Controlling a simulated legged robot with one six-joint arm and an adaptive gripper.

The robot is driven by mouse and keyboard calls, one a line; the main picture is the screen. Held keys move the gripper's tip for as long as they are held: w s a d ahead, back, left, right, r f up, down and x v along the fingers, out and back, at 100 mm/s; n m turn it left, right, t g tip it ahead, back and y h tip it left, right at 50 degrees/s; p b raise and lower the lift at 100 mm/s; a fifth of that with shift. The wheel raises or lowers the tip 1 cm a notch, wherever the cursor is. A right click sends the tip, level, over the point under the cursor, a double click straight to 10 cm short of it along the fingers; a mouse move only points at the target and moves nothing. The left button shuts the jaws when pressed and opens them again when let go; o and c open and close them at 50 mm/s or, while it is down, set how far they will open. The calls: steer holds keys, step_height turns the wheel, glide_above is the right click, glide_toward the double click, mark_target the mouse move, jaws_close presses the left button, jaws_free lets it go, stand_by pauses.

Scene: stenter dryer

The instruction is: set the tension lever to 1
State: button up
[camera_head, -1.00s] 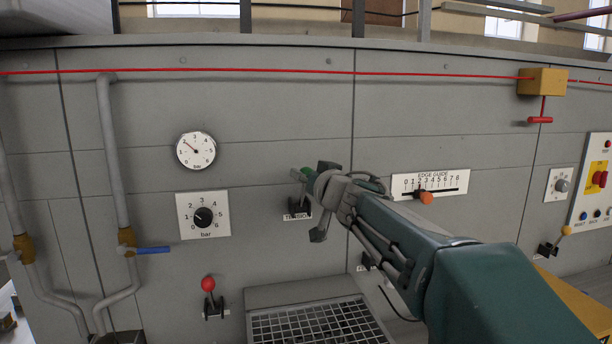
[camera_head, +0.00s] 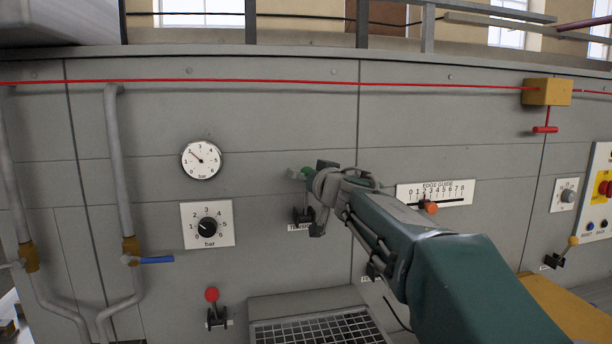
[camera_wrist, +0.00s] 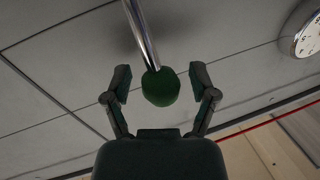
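The tension lever has a green knob (camera_wrist: 161,87) on a shiny metal rod (camera_wrist: 141,35). In the wrist view the knob sits between the two fingers of my gripper (camera_wrist: 161,91), with a gap on each side. The fingers are open. In the head view the green knob (camera_head: 306,173) shows at the tip of my gripper (camera_head: 312,178), and the lever's dark base (camera_head: 303,215) is below it on the grey panel. A label under the base is partly hidden by my gripper. The lever's setting cannot be read.
Right of my gripper is the edge guide scale (camera_head: 436,192) with an orange slider. A pressure gauge (camera_head: 202,160) and a bar dial (camera_head: 207,225) are to the left. A red-knobbed lever (camera_head: 212,296) stands lower left. A grated step (camera_head: 318,329) juts out below.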

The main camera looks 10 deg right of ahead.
steer(key=shift+s, duration=0.1)
steer(key=v, duration=1.1)
steer(key=shift+s, duration=0.35)
steer(key=shift+f, duration=0.1)
